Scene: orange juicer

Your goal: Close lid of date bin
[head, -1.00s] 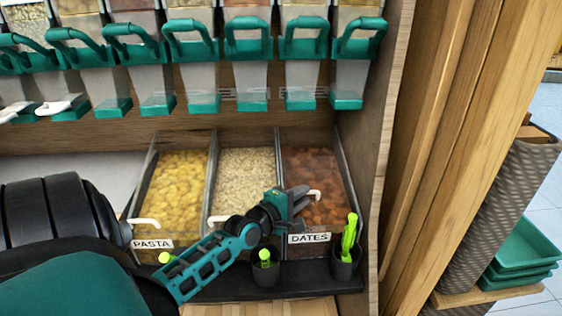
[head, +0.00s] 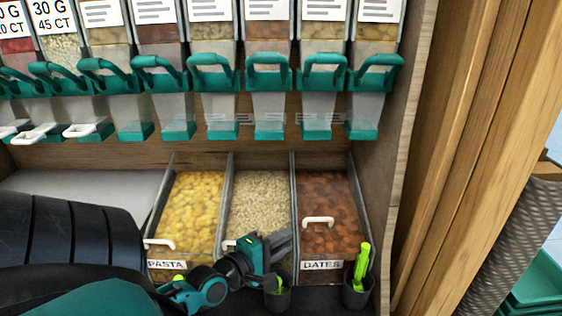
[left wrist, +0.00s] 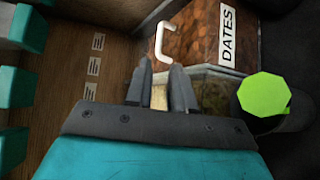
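The date bin (head: 329,188) is the right one of three bins, filled with brown dates and labelled DATES. Its clear lid has a white handle (head: 318,220), which also shows in the left wrist view (left wrist: 165,40). This handle sits farther above its label than the pasta bin's handle does, so the lid looks slightly raised; the exact gap is unclear. My left gripper (head: 284,242) is over the front of the middle bin, left of the date handle and apart from it. In the left wrist view its fingers (left wrist: 164,70) are apart and empty. My right gripper is out of view.
The pasta bin (head: 190,205) and grain bin (head: 260,200) stand to the left. Cups with green-handled tools (head: 361,265) stand in front. Dispensers with green handles (head: 268,75) hang above. A wooden side wall (head: 393,160) closes the right.

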